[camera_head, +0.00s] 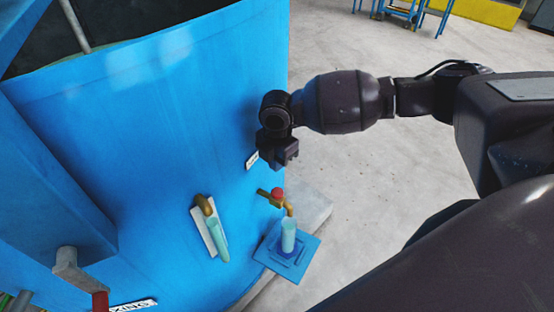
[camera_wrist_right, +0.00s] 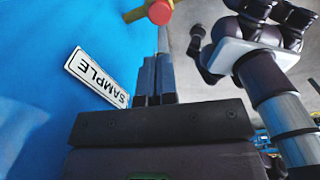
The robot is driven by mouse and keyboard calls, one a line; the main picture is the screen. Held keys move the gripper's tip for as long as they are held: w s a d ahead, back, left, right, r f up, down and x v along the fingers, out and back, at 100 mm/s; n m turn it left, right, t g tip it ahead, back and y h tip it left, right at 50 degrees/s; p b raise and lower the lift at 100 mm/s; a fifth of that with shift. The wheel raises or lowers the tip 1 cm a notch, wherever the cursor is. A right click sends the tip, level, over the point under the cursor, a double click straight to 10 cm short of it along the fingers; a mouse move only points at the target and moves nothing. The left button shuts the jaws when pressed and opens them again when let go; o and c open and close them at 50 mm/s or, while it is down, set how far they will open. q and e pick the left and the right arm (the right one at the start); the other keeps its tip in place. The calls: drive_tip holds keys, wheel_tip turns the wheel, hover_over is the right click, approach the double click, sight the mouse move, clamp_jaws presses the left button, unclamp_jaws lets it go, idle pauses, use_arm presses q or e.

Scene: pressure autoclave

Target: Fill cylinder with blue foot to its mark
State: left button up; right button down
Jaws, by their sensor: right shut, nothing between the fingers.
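A clear cylinder (camera_head: 288,236) with a pale blue-green tint stands upright on a small blue shelf (camera_head: 270,257), under the spout of a brass tap (camera_head: 288,207). Its blue foot (camera_head: 287,253) shows at the bottom. Its mark and liquid level are too small to tell. The tap has a red knob (camera_head: 277,193), which also shows at the top of the right wrist view (camera_wrist_right: 160,12). My right gripper (camera_head: 280,156) is above the tap, close to the tank wall and apart from the knob. In the wrist view its fingers (camera_wrist_right: 155,72) are together and empty. My left gripper is not in view.
The big blue tank (camera_head: 150,130) fills the left. A SAMPLE label (camera_wrist_right: 93,77) is on its wall beside my right gripper. A sight tube (camera_head: 218,238) is left of the tap. A red-handled lever (camera_head: 100,300) is lower left. Open concrete floor (camera_head: 370,180) lies right.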

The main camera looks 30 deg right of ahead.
sight(277, 192)
wheel_tip(277, 192, down, 10)
drive_tip(key=shift+f, duration=0.2)
idle(0.4)
